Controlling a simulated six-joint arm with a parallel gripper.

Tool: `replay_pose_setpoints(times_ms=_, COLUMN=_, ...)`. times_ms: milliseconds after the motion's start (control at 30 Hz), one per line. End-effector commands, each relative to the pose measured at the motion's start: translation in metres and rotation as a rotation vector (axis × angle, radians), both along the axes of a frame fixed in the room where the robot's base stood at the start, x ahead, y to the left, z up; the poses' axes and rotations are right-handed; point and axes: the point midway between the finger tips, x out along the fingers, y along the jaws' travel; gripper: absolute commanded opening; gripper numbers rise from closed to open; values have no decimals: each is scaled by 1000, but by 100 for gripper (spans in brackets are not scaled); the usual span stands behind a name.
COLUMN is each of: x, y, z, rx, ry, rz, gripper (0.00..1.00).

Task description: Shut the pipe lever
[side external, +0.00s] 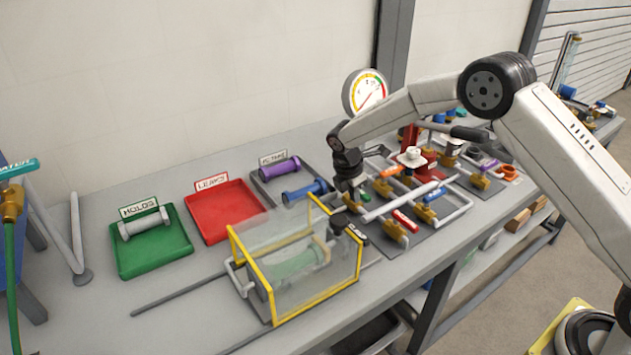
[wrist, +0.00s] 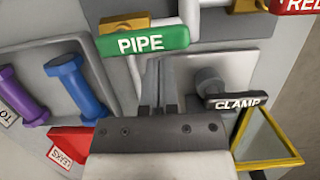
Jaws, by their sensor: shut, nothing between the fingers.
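The pipe lever (wrist: 145,42) is a green handle lettered PIPE, in the upper middle of the wrist view. It lies nearly level in that picture, with a brass valve body (wrist: 112,22) at its left end. In the side view my gripper (side external: 353,198) is low over the near-left edge of the piping.
A black CLAMP lever (wrist: 236,102) is close on the right, beside a yellow-framed clear guard (side external: 295,260). Other valves and pipes crowd the right. Purple (side external: 280,168) and blue (side external: 305,191) spools, a red tray (side external: 222,212) and a green tray (side external: 150,245) are left.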

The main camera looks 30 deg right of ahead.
Motion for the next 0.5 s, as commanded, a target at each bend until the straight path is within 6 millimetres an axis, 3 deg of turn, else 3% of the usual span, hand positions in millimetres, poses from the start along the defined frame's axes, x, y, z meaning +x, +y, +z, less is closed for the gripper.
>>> replay_pose_setpoints(times_ms=500, x=-2, y=-2, z=0, rx=0, ry=1, rz=47, gripper=0)
